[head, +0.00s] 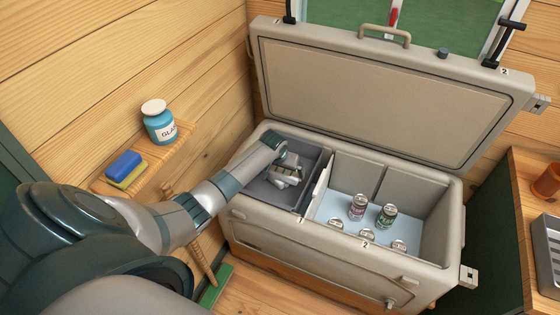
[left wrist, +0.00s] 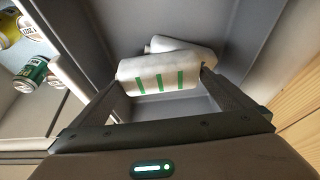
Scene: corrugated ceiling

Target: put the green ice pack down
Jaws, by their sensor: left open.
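The green ice pack (left wrist: 160,80) is a pale grey, rounded pack with green stripes. It lies in the small left compartment (head: 264,186) of the cooler. My left gripper (head: 287,172) reaches down into that compartment. In the left wrist view its open fingers (left wrist: 165,84) stand at both ends of the pack; I cannot tell whether they touch it. A second pale pack (left wrist: 185,53) lies behind, partly hidden by the striped one. In the head view my gripper and the packs are hard to tell apart. My right gripper is not in view.
The cooler's lid (head: 380,90) stands open. Its right compartment holds several cans (head: 387,217) on a pale blue floor. A divider (head: 318,187) separates the compartments. A wall shelf (head: 165,155) holds a blue jar (head: 160,125) and a sponge (head: 126,168). A counter stands at right.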

